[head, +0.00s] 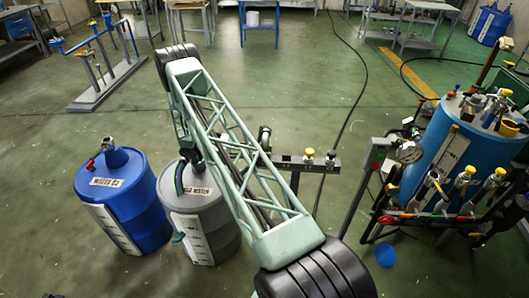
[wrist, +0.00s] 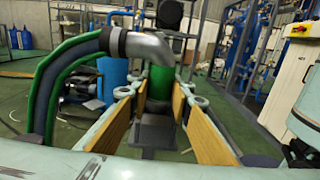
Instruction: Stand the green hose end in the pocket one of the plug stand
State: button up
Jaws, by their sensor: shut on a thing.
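In the wrist view my gripper (wrist: 155,100) has its two tan-padded fingers on either side of the green hose end (wrist: 160,83), a green upright cylinder, and is shut on it. A silver metal elbow (wrist: 150,46) rises over it and joins a thick grey hose with green hose beside it at the left. In the head view my truss arm crosses the middle and hides my gripper. A dark bar on a post with yellow and dark-topped fittings (head: 308,158), possibly the plug stand, stands right of my arm. I cannot tell which pocket is which.
A blue drum (head: 125,200) and a grey drum (head: 200,215) stand left of my arm. A blue vessel (head: 462,150) with a valve manifold (head: 440,205) and gauge stands at the right. A blue-topped rack (head: 105,75) is at the back left. Open green floor lies between.

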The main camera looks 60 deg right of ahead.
jog(key=shift+f, duration=0.4)
jog(key=o, duration=1.1)
jog(key=shift+o, duration=0.2)
jog(key=shift+w, duration=0.15)
jog(key=v, duration=0.7)
jog(key=shift+w+a, duration=0.2)
jog(key=shift+w, duration=0.1)
dwell(0.5)
